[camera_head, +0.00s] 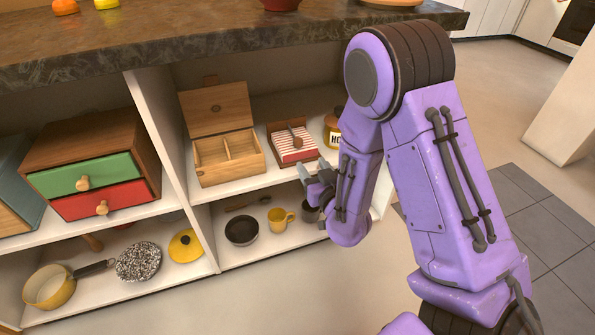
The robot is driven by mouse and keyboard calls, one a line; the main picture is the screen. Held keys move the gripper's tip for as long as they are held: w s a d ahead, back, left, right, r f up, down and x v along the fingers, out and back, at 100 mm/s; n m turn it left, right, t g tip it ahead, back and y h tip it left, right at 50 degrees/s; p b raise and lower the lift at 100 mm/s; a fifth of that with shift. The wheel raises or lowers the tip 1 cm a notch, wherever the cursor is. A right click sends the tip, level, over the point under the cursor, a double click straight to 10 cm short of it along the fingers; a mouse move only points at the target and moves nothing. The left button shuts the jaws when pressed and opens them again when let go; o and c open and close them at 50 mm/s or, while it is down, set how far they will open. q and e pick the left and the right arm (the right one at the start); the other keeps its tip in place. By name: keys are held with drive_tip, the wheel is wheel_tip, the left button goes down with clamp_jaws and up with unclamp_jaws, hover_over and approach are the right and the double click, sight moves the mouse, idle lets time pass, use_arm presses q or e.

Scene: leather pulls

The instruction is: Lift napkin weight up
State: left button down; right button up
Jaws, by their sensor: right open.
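The napkin weight (297,135) is a small dark brown piece lying on red-and-white striped napkins (285,147). The napkins sit in a wooden napkin holder (276,130) on the upper shelf. My right gripper (306,178) is in front of the shelf, below and slightly right of the holder, apart from the weight. It is open, and nothing shows between its fingers. My purple right arm fills the right middle of the view. My left gripper is out of view.
A wooden box (228,157) with its lid raised stands left of the holder. A jar (332,132) stands close on the right, partly behind my arm. The stone counter (230,42) overhangs the shelf. A yellow mug (279,220) and dark bowl (241,231) stand below.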

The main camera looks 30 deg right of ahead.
sight(300, 142)
use_arm(q)
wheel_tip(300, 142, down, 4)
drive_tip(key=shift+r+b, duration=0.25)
drive_tip(key=shift+b, duration=0.7)
use_arm(e)
drive_tip(key=shift+t, duration=0.5)
drive_tip(key=x, duration=0.7)
drive_tip(key=r+x, duration=0.1)
drive_tip(key=x, duration=0.3)
drive_tip(key=shift+w+d+r, duration=0.1)
drive_tip(key=shift+w, duration=0.05)
